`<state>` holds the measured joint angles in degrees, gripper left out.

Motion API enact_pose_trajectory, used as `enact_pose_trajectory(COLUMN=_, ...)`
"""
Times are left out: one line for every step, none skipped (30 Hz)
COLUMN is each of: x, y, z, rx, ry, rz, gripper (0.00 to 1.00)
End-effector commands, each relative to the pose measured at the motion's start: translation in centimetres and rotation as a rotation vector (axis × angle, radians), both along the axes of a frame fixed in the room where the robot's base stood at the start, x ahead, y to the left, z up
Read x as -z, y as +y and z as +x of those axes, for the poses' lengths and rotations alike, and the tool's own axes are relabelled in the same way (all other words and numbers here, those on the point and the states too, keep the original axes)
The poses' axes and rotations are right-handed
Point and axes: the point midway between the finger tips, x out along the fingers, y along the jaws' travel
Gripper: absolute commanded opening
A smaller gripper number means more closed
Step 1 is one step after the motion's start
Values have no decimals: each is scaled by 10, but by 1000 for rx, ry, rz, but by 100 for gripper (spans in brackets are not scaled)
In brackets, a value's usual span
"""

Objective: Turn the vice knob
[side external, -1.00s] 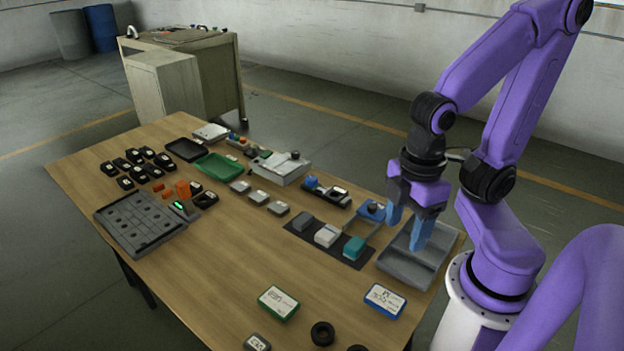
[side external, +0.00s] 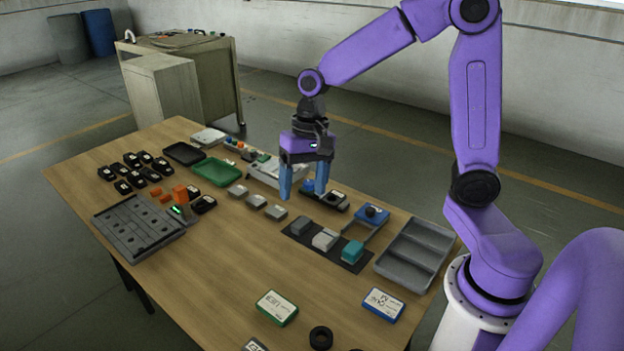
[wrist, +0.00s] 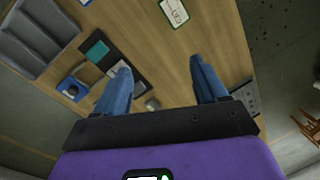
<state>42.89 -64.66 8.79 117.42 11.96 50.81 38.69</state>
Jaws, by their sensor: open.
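My gripper (side external: 303,195) is open and empty above the table, its two blue fingers pointing down; they also show spread in the wrist view (wrist: 160,66). I cannot tell which of these is the vice knob.
A dark mat (side external: 297,238) holds grey, white and teal blocks. Several grey blocks, a green tray (side external: 217,171) and a slotted grey plate (side external: 138,230) lie left.

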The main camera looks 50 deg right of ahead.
Motion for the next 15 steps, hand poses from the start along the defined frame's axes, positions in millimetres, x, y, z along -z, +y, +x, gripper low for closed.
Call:
enact_pose_trajectory(x=4, y=-10, z=19, rx=115, ry=13, rz=10, gripper=72)
enact_pose_trajectory(x=5, y=-17, z=30, rx=185, ry=20, rz=18, gripper=72)
enact_pose_trajectory(x=7, y=-26, z=44, rx=279, ry=30, rz=29, gripper=72)
enact_pose_trajectory(x=9, y=-33, z=54, rx=347, ry=37, rz=37, gripper=72)
enact_pose_trajectory(x=11, y=-41, z=64, rx=417, ry=44, rz=45, gripper=72)
enact_pose_trajectory(x=14, y=-52, z=77, rx=511, ry=53, rz=58, gripper=72)
enact_pose_trajectory(x=16, y=-62, z=86, rx=580, ry=60, rz=67, gripper=72)
enact_pose_trajectory(x=19, y=-72, z=95, rx=650, ry=68, rz=76, gripper=72)
enact_pose_trajectory(x=22, y=-85, z=106, rx=742, ry=78, rz=90, gripper=72)
enact_pose_trajectory(x=24, y=-96, z=114, rx=811, ry=84, rz=100, gripper=72)
enact_pose_trajectory(x=27, y=-107, z=122, rx=881, ry=92, rz=110, gripper=72)
enact_pose_trajectory(x=31, y=-122, z=131, rx=972, ry=101, rz=125, gripper=72)
enact_pose_trajectory(x=34, y=-134, z=138, rx=1040, ry=107, rz=136, gripper=72)
enact_pose_trajectory(x=36, y=-147, z=144, rx=1109, ry=115, rz=148, gripper=72)
enact_pose_trajectory(x=41, y=-164, z=151, rx=1202, ry=125, rz=165, gripper=72)
